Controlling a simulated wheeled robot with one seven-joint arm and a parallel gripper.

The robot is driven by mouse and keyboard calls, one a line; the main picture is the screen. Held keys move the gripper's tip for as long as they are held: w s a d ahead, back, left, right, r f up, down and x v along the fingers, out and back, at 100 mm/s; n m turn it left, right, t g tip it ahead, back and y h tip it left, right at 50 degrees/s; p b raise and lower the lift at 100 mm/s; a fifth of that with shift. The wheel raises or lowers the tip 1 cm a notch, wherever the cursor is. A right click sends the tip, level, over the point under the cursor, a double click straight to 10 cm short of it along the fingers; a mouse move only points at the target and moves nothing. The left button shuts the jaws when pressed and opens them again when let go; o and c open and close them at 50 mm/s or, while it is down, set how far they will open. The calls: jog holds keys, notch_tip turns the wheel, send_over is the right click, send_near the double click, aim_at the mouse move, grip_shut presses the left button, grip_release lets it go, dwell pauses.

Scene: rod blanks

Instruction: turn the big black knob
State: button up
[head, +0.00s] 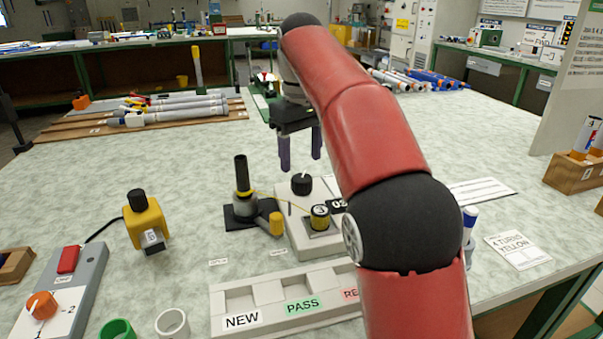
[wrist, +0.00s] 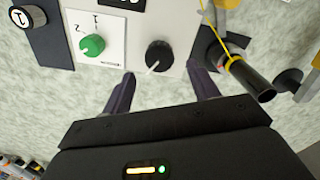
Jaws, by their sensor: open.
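The big black knob (head: 301,184) stands on a light grey box (head: 305,236) on the table. In the wrist view the knob (wrist: 158,55) shows a white pointer line, slanting to the lower left of the picture. My gripper (head: 300,162) points down above and behind the knob in the head view, fingers apart and empty. In the wrist view the knob lies just beyond and between the two fingertips (wrist: 162,77), apart from both. My arm hides the right part of the box in the head view.
A green knob (wrist: 92,44) on a white 1-2 label sits beside the black knob. A black upright rod (head: 241,175) with a yellow cord stands left of the box. A NEW/PASS tray (head: 262,272) lies nearer.

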aim_at(302, 178)
notch_tip(302, 178, down, 5)
jog(key=shift+f+b, duration=0.1)
jog(key=shift+b, duration=0.75)
